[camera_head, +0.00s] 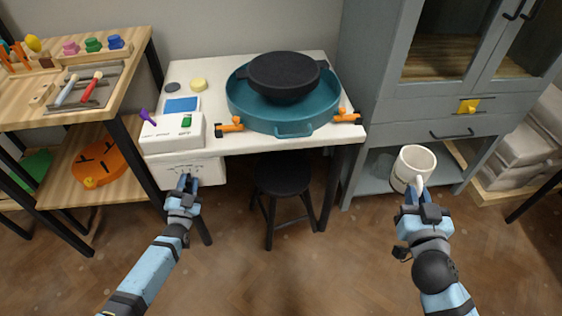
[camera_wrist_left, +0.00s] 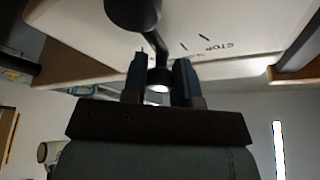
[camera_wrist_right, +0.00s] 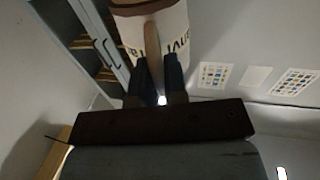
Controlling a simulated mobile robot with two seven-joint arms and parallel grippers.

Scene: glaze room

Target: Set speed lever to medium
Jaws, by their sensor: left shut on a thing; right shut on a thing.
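The speed lever (camera_wrist_left: 150,40), a dark stem with a round knob, stands out from a white panel. The panel (camera_wrist_left: 95,35) carries tick marks and the word STOP; other labels are not readable. My left gripper (camera_wrist_left: 160,72) is shut on the lever's stem, with a finger on each side. In the head view my left gripper (camera_head: 186,184) is at the white panel (camera_head: 212,170) below the worktop, and hides the lever. My right gripper (camera_head: 424,192) is shut on the handle of a white mug (camera_head: 412,163), held in the air before the cabinet.
The worktop (camera_head: 215,92) bears a teal basin (camera_head: 240,108) with a dark wheel (camera_head: 283,75). A black stool (camera_head: 284,175) stands below. A wooden shelf (camera_head: 125,88) is left, a grey cabinet (camera_head: 385,110) right.

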